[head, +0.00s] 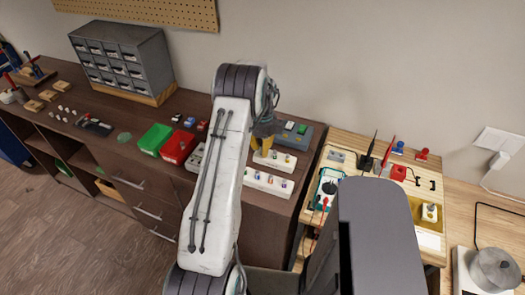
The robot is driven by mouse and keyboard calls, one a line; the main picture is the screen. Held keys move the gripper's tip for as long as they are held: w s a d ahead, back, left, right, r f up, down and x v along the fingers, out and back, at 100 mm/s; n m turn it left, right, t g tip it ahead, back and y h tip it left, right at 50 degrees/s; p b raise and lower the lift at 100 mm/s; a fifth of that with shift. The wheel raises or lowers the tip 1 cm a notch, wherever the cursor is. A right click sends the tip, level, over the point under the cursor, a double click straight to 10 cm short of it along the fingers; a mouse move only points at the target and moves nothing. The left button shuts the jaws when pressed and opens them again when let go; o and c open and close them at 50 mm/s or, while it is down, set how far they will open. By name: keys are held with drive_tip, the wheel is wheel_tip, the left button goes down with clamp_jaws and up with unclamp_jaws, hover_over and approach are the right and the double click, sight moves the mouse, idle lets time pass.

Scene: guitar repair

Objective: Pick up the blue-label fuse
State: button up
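My arm reaches over the dark workbench, and my gripper (263,146) points down at its far end, with yellowish parts showing. It is over or just beside a small white holder (282,167) with several small pieces in it. A longer white holder (262,190) with several small coloured pieces lies just in front. These pieces may be fuses, but they are too small for me to tell which has a blue label. I cannot see whether the fingers are open or shut, or whether they touch anything.
A red bin (178,147) and a green bin (154,138) stand left of my arm. A grey drawer cabinet (122,60) is at the back left. A grey-blue box (297,135) stands behind the holders. A lighter bench (345,142) with tools and a multimeter (328,188) is at right.

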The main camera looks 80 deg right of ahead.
drive_tip(key=shift+f, duration=0.15)
clamp_jaws()
idle(0.5)
